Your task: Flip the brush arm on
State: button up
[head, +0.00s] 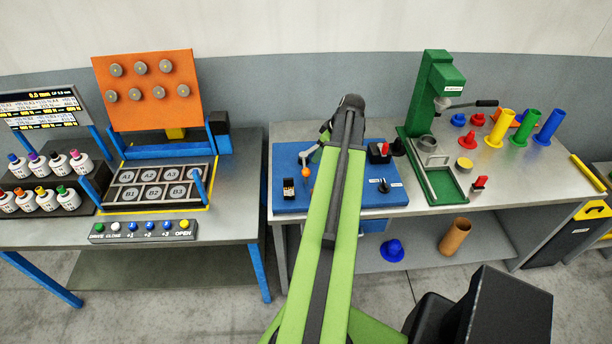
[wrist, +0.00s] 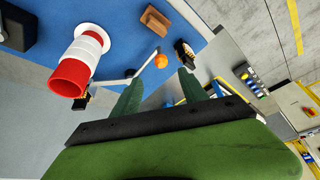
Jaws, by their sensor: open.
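A thin grey rod (wrist: 133,72) with an orange ball (wrist: 161,62), which looks like the brush arm, is over the blue board in the wrist view. The orange ball also shows in the head view (head: 306,172), just left of my arm. My gripper (wrist: 160,78) is open, its two green fingers apart. The ball appears just beyond and between the fingertips, with no contact visible. In the head view my green arm hides much of the board and most of my gripper.
The blue board (head: 290,158) lies on a grey table. It carries a small black switch (head: 289,188) and a black knob (head: 383,185).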

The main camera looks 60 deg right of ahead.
aim_at(306, 176)
jog(key=b+x, duration=1.6)
jog(key=x, duration=0.1)
jog(key=shift+f, duration=0.3)
jog(key=shift+r, duration=0.1)
grip_shut()
dwell(0.4)
